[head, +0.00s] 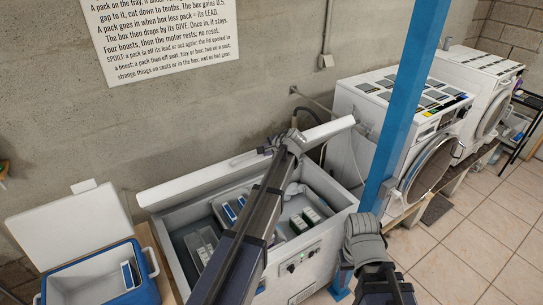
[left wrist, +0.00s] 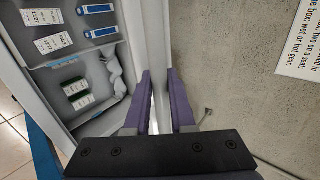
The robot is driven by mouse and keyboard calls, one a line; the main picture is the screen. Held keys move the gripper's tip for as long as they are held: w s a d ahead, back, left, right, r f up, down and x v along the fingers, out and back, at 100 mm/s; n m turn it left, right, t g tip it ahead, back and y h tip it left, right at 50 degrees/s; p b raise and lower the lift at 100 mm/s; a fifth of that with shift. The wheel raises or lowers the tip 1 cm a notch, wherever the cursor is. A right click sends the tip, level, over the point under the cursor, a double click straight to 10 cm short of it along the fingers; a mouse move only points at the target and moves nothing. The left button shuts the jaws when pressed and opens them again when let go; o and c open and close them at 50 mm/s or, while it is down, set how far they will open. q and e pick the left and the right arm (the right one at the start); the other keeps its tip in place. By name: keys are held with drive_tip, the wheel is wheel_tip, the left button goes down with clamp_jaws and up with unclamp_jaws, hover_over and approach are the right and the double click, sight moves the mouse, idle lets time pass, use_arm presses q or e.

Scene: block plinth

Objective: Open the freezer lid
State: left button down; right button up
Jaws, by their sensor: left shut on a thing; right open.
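The white freezer (head: 318,262) stands against the wall, and I see down into its open interior. Its lid (head: 185,186) is raised at the back and shows as a long, narrow white panel. In the left wrist view, the purple fingers of my left gripper (left wrist: 163,82) are shut on the white lid (left wrist: 159,45), one on each side. In the head view my left arm crosses the freezer and hides part of the lid and the grip. My right gripper (head: 388,288) is open at the bottom edge, right of the freezer, apart from the lid.
Packs (head: 305,219) lie inside the freezer. A blue cool box (head: 95,282) with its lid up stands at the left. A blue post (head: 398,110) rises close to the freezer's right side. Washing machines (head: 375,100) stand beyond it; tiled floor (head: 470,250) is clear at the right.

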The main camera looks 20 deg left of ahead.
use_arm(q)
drive_tip(key=shift+w+a+r+p, duration=0.5)
drive_tip(key=shift+w+a+r, duration=0.1)
drive_tip(key=shift+a+r, duration=0.15)
drive_tip(key=c, duration=0.8)
unclamp_jaws()
drive_tip(key=shift+o, duration=0.2)
drive_tip(key=shift+s+d+r, duration=0.1)
drive_tip(key=shift+d+r, duration=0.05)
